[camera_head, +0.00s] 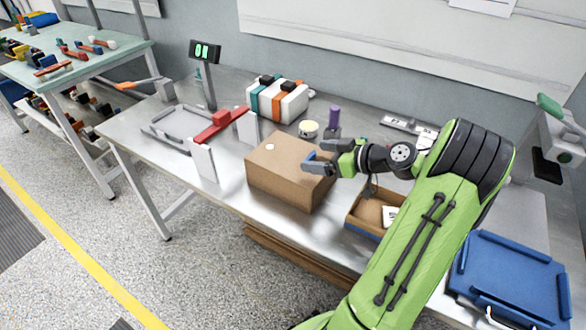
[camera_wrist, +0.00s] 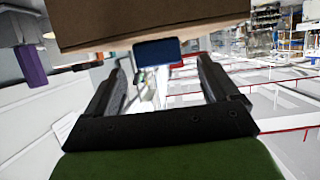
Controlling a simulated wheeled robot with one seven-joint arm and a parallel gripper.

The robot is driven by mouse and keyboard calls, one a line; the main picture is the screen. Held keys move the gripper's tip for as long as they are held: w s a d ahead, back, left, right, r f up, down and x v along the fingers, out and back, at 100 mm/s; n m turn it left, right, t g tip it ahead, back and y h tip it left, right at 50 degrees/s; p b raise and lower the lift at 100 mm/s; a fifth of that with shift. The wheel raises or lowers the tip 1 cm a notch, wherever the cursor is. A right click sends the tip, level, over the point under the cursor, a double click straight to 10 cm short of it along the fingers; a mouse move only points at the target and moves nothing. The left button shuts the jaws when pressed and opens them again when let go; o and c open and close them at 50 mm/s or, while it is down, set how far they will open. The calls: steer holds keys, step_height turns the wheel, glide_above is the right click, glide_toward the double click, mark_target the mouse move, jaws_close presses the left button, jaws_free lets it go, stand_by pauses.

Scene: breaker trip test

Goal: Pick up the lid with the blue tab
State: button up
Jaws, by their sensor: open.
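The brown lid (camera_head: 283,157) with the blue tab appears to form the top of a cardboard box on the metal bench; I cannot make out a seam between them. The blue tab (camera_head: 310,156) is partly hidden by my gripper (camera_head: 319,157), which is at the box's right side. In the wrist view the brown lid (camera_wrist: 150,22) fills the top and the blue tab (camera_wrist: 157,51) hangs at its lower edge. My gripper (camera_wrist: 164,72) is open, with the tab lined up between its fingertips. I cannot tell whether either finger touches it.
An open brown box (camera_head: 367,212) with a white card inside stands right of the lidded box. A purple-topped bottle (camera_head: 334,117) and a round tub (camera_head: 308,130) stand behind it. A grey tray fixture (camera_head: 180,125) is at left, a blue panel (camera_head: 510,280) at lower right.

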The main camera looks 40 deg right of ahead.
mark_target(311, 156)
steer(key=x, duration=0.4)
steer(key=shift+f+b, duration=0.1)
steer(key=shift+b, duration=0.2)
steer(key=shift+s, duration=0.1)
steer(key=c, duration=1.4)
